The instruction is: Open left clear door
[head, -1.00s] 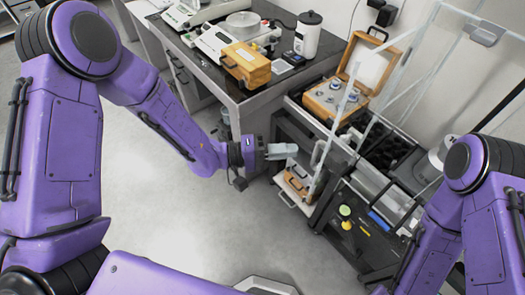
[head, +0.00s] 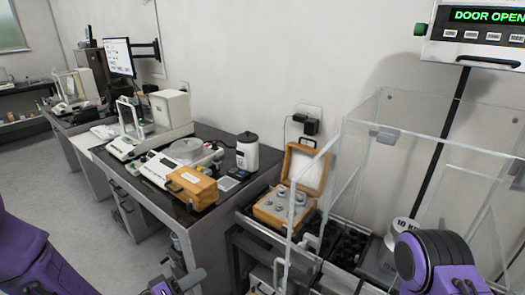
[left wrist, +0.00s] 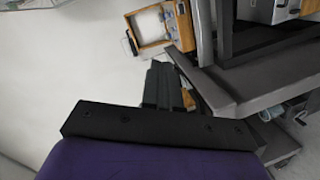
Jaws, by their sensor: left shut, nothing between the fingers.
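The clear glass enclosure (head: 440,165) stands at the right of the head view. A clear panel with a bright edge (head: 293,215), which looks like the left clear door, juts out on its left side. Pale handles (head: 314,241) show near it. How far the panel stands open is hard to tell. My left gripper (head: 190,280) is at the bottom edge of the head view, left of the panel and apart from it. Its fingers (left wrist: 160,85) are shut and empty in the left wrist view. My right gripper is out of view.
A display (head: 485,17) above the enclosure reads "DOOR OPEN". An open wooden weight box (head: 275,212) stands left of the enclosure. A dark bench (head: 215,215) holds a balance, a closed wooden box (head: 192,187) and a white canister (head: 247,155). Floor at left is clear.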

